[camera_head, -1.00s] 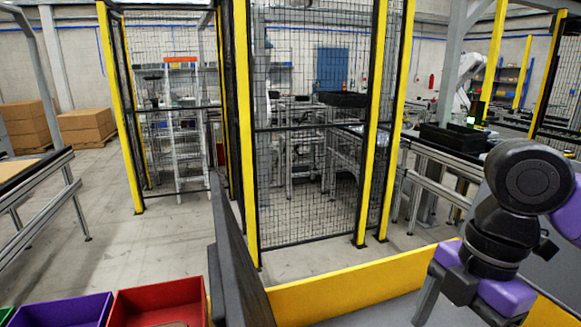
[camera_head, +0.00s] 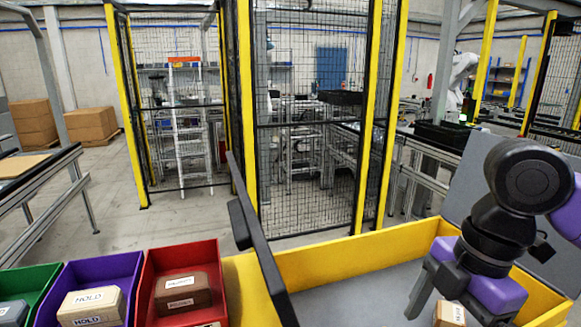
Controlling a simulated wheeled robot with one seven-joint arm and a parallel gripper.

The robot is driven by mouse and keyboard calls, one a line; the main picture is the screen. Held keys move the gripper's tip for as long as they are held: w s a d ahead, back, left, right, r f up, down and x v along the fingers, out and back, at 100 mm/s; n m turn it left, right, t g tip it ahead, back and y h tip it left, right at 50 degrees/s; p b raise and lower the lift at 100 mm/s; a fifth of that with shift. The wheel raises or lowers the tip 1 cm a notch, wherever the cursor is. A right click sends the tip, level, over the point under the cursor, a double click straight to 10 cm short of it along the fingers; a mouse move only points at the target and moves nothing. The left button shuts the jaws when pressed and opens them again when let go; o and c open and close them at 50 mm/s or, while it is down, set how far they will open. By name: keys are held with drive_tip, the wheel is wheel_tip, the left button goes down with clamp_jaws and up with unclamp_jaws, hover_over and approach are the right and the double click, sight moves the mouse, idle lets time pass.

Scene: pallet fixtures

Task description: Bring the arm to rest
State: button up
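My arm comes in from the right edge in the head view, with black and purple links. My gripper (camera_head: 436,298) hangs at the lower right, over the grey floor of a yellow-walled tray (camera_head: 350,256). One grey finger shows clearly, slanting down to the left. The other finger is mostly hidden or cut off by the bottom edge. A small tan box (camera_head: 450,314) shows just right of the visible finger. I cannot tell whether the gripper touches or holds it.
A green bin (camera_head: 38,277), a purple bin (camera_head: 128,264) and a red bin (camera_head: 206,250) stand at the lower left, each with labelled boxes. A dark upright panel (camera_head: 262,255) stands between the bins and tray. A yellow-framed mesh fence (camera_head: 310,190) stands beyond.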

drive_tip(key=w+a+r+m+t+y+b, duration=0.1)
drive_tip(key=w+a+r+m+t+y, duration=0.45)
drive_tip(key=r+t, duration=0.25)
drive_tip(key=w+a+r+m+t+y+b, duration=0.1)
drive_tip(key=w+a+r+m+t+y, duration=0.3)
drive_tip(key=w+a+r+t+y, duration=0.25)
drive_tip(key=s+d+f+m+t+h+b, duration=0.1)
drive_tip(key=s+d+f+m+t+h, duration=0.1)
drive_tip(key=s+d+f+m+h, duration=0.2)
drive_tip(key=s+d+f+m+t+h+b, duration=0.1)
drive_tip(key=s+d+f+m+t+h, duration=0.2)
drive_tip(key=f+m+h, duration=0.3)
drive_tip(key=s+d+f+m+t+h+b, duration=0.1)
drive_tip(key=s+d+f+m+t+h, duration=0.2)
drive_tip(key=s+d+f+m+h, duration=0.2)
drive_tip(key=shift+f+m+h+b, duration=0.3)
drive_tip(key=shift+f+m+h, duration=0.3)
drive_tip(key=shift+f+m, duration=0.15)
drive_tip(key=s+f+n+g+y+b, duration=0.1)
drive_tip(key=s+f+g, duration=0.3)
drive_tip(key=s+f, duration=0.8)
drive_tip(key=s+f+n+g+y+b, duration=0.1)
drive_tip(key=s+f+n+g+b, duration=0.2)
drive_tip(key=s+f, duration=0.9)
drive_tip(key=s+n, duration=0.1)
drive_tip(key=s, duration=0.4)
drive_tip(key=shift+s+a+g, duration=0.35)
